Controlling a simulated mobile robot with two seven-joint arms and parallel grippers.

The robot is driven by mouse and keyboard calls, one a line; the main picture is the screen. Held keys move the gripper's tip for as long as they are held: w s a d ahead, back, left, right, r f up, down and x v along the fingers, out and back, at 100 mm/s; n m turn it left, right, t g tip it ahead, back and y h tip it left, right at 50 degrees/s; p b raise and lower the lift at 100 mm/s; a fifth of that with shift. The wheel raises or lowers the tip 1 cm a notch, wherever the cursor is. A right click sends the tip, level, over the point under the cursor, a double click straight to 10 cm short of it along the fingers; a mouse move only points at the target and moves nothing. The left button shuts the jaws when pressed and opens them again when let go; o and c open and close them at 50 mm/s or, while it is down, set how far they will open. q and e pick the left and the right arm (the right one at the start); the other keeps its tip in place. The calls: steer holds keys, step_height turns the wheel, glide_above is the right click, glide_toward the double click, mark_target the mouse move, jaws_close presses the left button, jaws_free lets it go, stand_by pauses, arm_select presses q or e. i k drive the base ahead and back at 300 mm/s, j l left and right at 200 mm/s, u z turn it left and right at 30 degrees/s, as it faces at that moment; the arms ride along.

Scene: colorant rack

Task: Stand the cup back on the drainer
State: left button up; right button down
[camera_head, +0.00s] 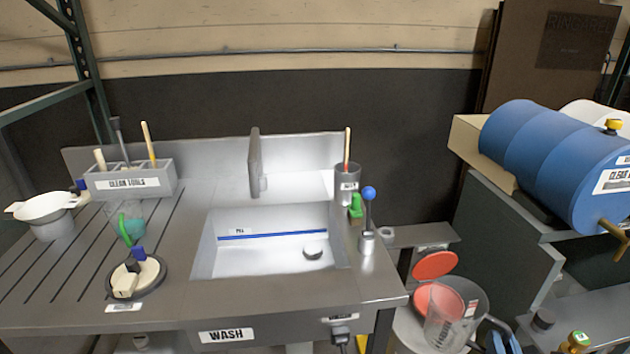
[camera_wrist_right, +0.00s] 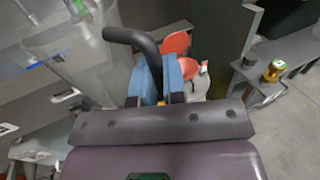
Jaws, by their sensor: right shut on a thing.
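A clear cup (camera_head: 468,329), like a jug with a dark curved handle, is held tilted in the air at the lower right of the head view, right of the wash unit. My right gripper (camera_head: 503,340) has its blue fingers at the handle side of it. In the right wrist view the gripper (camera_wrist_right: 162,78) is shut on the dark handle (camera_wrist_right: 133,38), and the clear cup body (camera_wrist_right: 70,58) fills the upper left. The drainer (camera_head: 58,271) is the grooved grey surface left of the sink. My left gripper is not in view.
The sink (camera_head: 265,260) lies between drainer and cup. A black round dish (camera_head: 154,280) with tools, a white funnel (camera_head: 45,207) and the clean tools holder (camera_head: 165,181) occupy the drainer. A red lid (camera_head: 434,264) is behind the cup. The drainer's front left is clear.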

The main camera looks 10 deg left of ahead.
mark_target(62, 285)
steer(key=k+u, duration=0.2)
steer(key=u, duration=0.15)
steer(key=k+u, duration=0.15)
steer(key=u, duration=0.15)
steer(key=i+j+u, duration=0.1)
steer(key=j+u, duration=0.15)
steer(key=i+j+u, duration=0.1)
steer(key=j+u, duration=0.2)
steer(key=i+j, duration=0.2)
steer(key=j, duration=0.15)
steer(key=i+j, duration=0.15)
steer(key=j, duration=0.25)
steer(key=i+j, duration=0.2)
steer(key=j, duration=0.15)
